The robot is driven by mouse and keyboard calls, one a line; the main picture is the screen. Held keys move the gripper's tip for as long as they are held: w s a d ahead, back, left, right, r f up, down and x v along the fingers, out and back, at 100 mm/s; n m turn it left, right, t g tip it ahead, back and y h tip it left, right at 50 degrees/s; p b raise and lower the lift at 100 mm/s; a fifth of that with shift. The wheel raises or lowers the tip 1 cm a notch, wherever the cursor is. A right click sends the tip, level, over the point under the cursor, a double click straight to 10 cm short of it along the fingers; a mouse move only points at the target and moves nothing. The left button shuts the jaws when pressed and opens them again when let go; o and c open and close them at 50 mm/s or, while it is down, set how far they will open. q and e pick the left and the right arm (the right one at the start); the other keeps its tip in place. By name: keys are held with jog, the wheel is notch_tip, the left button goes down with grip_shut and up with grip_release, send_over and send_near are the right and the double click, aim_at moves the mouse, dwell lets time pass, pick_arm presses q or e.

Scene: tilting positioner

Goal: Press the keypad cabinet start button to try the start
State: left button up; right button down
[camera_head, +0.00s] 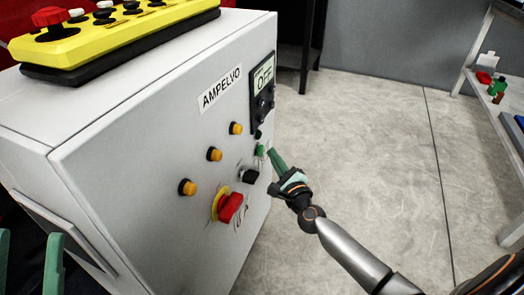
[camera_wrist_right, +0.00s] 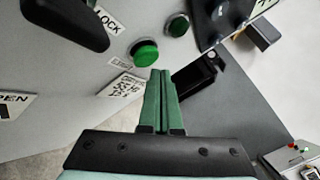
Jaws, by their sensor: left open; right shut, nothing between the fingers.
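The keypad cabinet (camera_head: 150,130) is a light grey box labelled AMPELVO. Its display panel (camera_head: 263,90) reads OFF. I cannot tell from the labels which is start. My right gripper (camera_head: 271,152) is shut and empty; its tips (camera_wrist_right: 162,72) are close beside the brighter button, seemingly apart from it. My left gripper (camera_head: 29,250) is open and empty at the lower left, partly cut off.
Three orange buttons (camera_head: 215,154), a black selector knob (camera_head: 249,175) and a red rotary switch (camera_head: 230,207) share the front face. A yellow control box (camera_head: 120,30) lies on top. A shelf (camera_head: 490,95) with small items stands at right. The floor between is clear.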

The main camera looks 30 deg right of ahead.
jog(key=shift+s+d, duration=1.6)
jog(key=shift+s, duration=0.3)
